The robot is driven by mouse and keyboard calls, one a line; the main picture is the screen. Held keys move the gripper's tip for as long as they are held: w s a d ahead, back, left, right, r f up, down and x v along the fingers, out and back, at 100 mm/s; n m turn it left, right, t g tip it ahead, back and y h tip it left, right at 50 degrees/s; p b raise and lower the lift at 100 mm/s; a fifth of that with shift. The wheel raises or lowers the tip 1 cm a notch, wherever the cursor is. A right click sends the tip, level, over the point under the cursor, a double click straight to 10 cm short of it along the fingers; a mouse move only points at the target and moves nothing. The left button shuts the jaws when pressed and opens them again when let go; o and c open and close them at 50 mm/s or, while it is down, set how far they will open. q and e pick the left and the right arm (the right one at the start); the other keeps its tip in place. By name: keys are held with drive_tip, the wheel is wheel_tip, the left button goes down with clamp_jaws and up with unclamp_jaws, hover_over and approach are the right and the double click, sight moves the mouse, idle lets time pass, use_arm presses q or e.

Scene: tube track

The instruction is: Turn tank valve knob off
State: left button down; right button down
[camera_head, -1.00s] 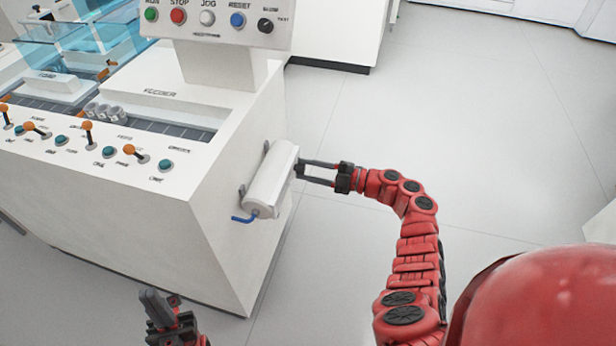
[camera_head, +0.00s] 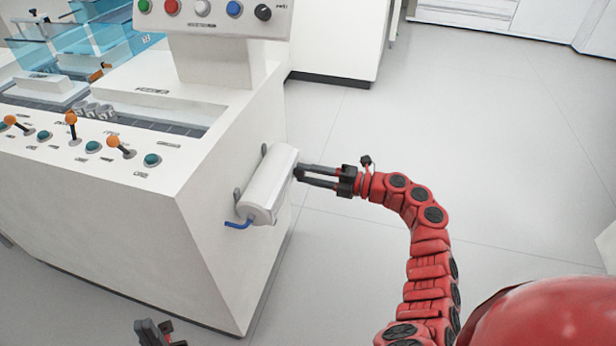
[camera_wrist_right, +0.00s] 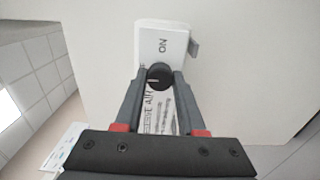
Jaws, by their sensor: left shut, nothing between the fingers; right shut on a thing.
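The white tank (camera_head: 270,183) is mounted on the side wall of the machine, with a blue bent tube (camera_head: 238,224) at its lower end. My right gripper (camera_wrist_right: 160,80) is shut on the knob, one finger on each side. My left gripper (camera_head: 153,328) is shut and empty at the bottom edge, partly cut off.
The machine (camera_head: 120,190) carries orange-tipped levers and teal buttons on its top, with a panel of coloured buttons (camera_head: 215,12) above. The grey floor (camera_head: 450,130) to the right is open. A white cabinet (camera_head: 335,40) stands behind.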

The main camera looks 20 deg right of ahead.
idle(0.4)
drive_tip(key=c, duration=0.5)
unclamp_jaws()
drive_tip(key=shift+d, duration=0.1)
drive_tip(key=p+v, duration=0.2)
drive_tip(key=v, duration=1.5)
drive_tip(key=shift+s, duration=0.2)
